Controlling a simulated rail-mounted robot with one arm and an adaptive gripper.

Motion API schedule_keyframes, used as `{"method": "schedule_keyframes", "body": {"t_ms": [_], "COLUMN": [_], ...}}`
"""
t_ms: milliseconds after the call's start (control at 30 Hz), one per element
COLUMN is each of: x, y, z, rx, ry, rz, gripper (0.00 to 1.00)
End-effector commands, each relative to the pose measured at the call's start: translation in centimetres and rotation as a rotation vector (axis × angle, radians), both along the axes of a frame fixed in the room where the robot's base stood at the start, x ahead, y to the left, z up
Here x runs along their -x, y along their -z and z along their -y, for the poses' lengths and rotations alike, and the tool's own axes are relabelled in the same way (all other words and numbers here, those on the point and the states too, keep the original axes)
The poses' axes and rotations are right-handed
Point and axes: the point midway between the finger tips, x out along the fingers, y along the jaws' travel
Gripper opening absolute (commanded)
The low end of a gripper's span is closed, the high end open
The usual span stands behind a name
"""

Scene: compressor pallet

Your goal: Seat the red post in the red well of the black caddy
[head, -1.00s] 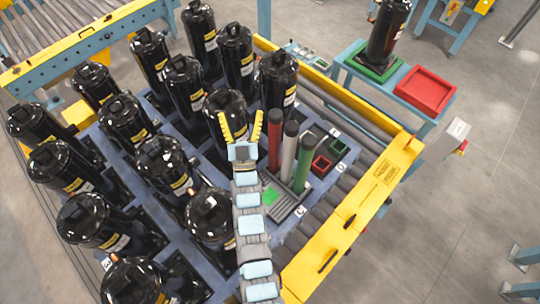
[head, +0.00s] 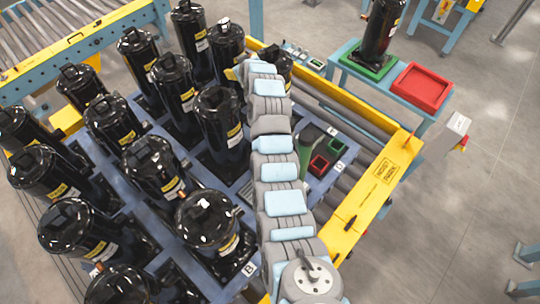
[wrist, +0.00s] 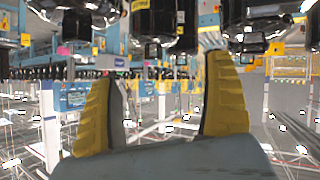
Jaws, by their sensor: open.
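The red post is not visible now; my arm covers that part of the caddy in the head view. A green post (head: 309,140) shows partly beside my arm. The red well (head: 320,164) is a small square socket on the caddy to the right of my arm, with a green well (head: 337,148) behind it. The black caddy's body is mostly hidden. My gripper (wrist: 161,68) is open and empty in the wrist view, its yellow fingers wide apart. In the head view it is mostly hidden beyond my arm, near the back compressors.
Several black compressors (head: 154,168) stand close together on the blue pallet, left of and behind my arm. A yellow rail (head: 377,185) borders the right side. Beyond it, a blue stand holds a red tray (head: 421,88) and a compressor on a green base (head: 372,66).

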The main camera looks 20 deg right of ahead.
Motion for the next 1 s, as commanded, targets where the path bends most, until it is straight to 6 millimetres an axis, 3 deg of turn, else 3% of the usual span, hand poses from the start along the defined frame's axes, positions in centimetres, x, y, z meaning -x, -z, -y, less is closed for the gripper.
{"method": "schedule_keyframes", "body": {"t_ms": [267,733,1000], "x": [3.6,15.9,17.9], "y": [-1.5,-5.6,-5.9], "z": [1.9,4.9,5.1], "rx": [0.058,0.124,0.124], "ry": [-0.160,-0.378,-0.408], "rz": [-0.325,-0.833,-0.902], "gripper": [0.84,0.84,0.84]}}
